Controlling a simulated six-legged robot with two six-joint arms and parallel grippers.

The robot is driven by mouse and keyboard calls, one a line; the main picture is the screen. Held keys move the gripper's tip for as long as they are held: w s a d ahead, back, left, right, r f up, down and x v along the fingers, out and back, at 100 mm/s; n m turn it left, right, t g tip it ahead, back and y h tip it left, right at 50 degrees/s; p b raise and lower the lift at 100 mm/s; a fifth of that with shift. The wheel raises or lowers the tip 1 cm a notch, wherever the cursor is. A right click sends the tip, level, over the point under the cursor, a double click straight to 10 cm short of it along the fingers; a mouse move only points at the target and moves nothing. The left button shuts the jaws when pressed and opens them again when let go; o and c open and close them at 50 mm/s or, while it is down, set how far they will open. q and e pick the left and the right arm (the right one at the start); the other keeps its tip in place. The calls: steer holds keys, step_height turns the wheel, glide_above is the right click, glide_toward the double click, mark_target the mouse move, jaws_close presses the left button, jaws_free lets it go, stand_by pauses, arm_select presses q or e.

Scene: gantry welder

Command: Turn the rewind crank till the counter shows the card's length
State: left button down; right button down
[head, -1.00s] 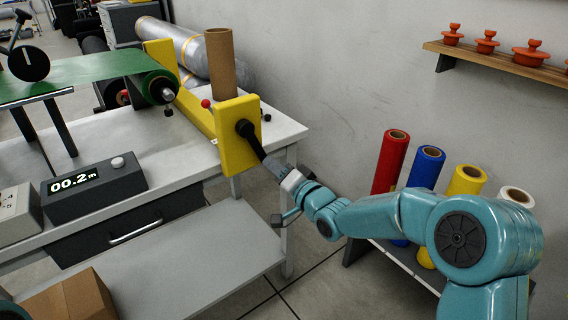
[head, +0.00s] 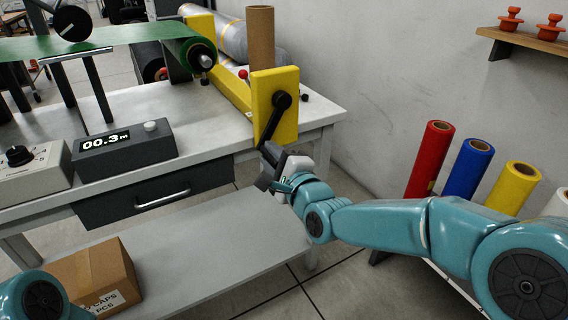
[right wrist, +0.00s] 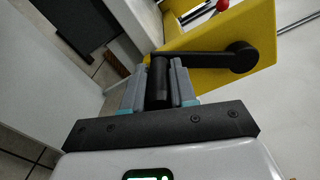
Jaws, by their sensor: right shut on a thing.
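The black rewind crank (head: 274,120) is mounted on the yellow end plate (head: 287,80) of the rewinder, its arm pointing down and slightly left. My right gripper (head: 268,165) is at its lower end. In the right wrist view the gripper (right wrist: 159,85) is shut on the crank's black handle (right wrist: 159,78), with the crank arm (right wrist: 205,61) running right to its hub. The counter (head: 122,145) on the bench reads 00.3 m. I cannot make out a card with a length. My left gripper is out of view; only part of my left arm shows at bottom left.
A brown cardboard core (head: 260,40) stands behind the end plate. A green web (head: 110,38) runs over a roller. A control box (head: 30,172) sits beside the counter. A carton (head: 92,275) lies on the lower shelf. Coloured rolls (head: 468,168) stand at right.

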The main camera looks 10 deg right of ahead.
steer(key=a+r+m+b, duration=0.2)
steer(key=s+a+r+m+b, duration=0.1)
steer(key=a+r+m+b, duration=0.1)
steer(key=m, duration=0.1)
steer(key=shift+s+m, duration=0.2)
steer(key=shift+m, duration=0.1)
stand_by(0.5)
steer(key=c, duration=0.9)
jaws_free()
steer(key=shift+r, duration=0.1)
steer(key=shift+d, duration=0.1)
steer(key=v, duration=1.6)
steer(key=shift+s+p, duration=0.2)
steer(key=shift+p, duration=0.25)
